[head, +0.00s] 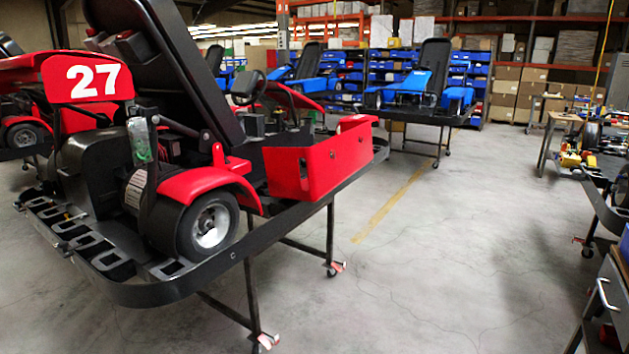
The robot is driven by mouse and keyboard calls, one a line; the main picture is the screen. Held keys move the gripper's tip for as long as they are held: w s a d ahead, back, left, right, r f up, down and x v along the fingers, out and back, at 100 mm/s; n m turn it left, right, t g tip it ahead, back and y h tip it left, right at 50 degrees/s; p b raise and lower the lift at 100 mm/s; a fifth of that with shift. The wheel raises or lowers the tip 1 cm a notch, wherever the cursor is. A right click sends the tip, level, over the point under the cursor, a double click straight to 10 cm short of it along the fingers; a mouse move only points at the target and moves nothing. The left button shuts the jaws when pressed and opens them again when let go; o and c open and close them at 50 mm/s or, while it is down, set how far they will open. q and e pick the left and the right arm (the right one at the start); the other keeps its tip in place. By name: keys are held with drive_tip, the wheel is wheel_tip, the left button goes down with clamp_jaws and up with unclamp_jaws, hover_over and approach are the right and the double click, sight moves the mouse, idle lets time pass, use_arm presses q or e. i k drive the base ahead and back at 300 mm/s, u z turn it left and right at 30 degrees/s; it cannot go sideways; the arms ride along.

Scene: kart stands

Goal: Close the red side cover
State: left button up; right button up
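The red side cover (326,160) is on the near side of the red kart numbered 27 (92,82), ahead of the rear wheel (208,226). It stands out from the kart body, with a dark gap behind its top edge. It has a small dark slot near its left end. Its lower edge is close to the kart's black bumper rail (240,250). How its lower edge is attached cannot be told. Neither of my grippers is in view.
The kart rests on a stand with casters (265,340). Blue karts (420,85) stand behind. A workbench with tools (590,150) and a cart with a handle (606,296) are at the right. The concrete floor (440,240) between is clear.

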sight(324, 174)
drive_tip(key=u, duration=0.15)
drive_tip(key=i, duration=0.9)
drive_tip(key=z, duration=0.2)
drive_tip(key=k, duration=0.95)
drive_tip(key=u, duration=0.2)
drive_tip(key=i, duration=0.95)
drive_tip(key=z, duration=0.1)
drive_tip(key=k, duration=0.55)
drive_tip(key=z, duration=0.3)
drive_tip(key=i, duration=0.4)
drive_tip(key=z, duration=0.5)
